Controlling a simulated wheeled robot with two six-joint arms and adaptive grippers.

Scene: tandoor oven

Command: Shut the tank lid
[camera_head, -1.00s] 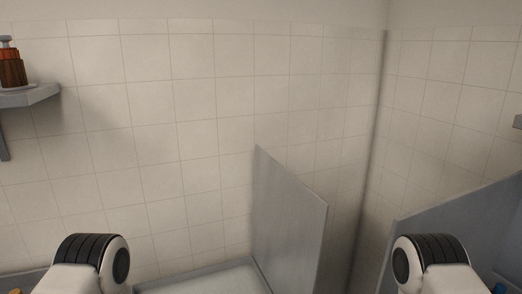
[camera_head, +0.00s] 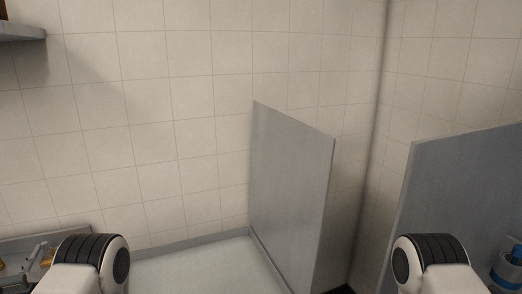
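The tank lid is not clearly visible in the head view. A pale flat surface (camera_head: 210,268) with a grey rim lies low in the middle, between my arms; I cannot tell what it belongs to. Parts of my two arms show at the bottom left and bottom right, with white shells and black ribbed joints. My left and right grippers are both out of the picture.
A grey upright panel (camera_head: 288,190) stands right of centre. A second grey panel (camera_head: 455,190) stands at the right, with a blue item (camera_head: 508,268) by it. A metal fixture (camera_head: 38,256) is at lower left, and a grey shelf (camera_head: 22,32) at upper left. Tiled walls close the back.

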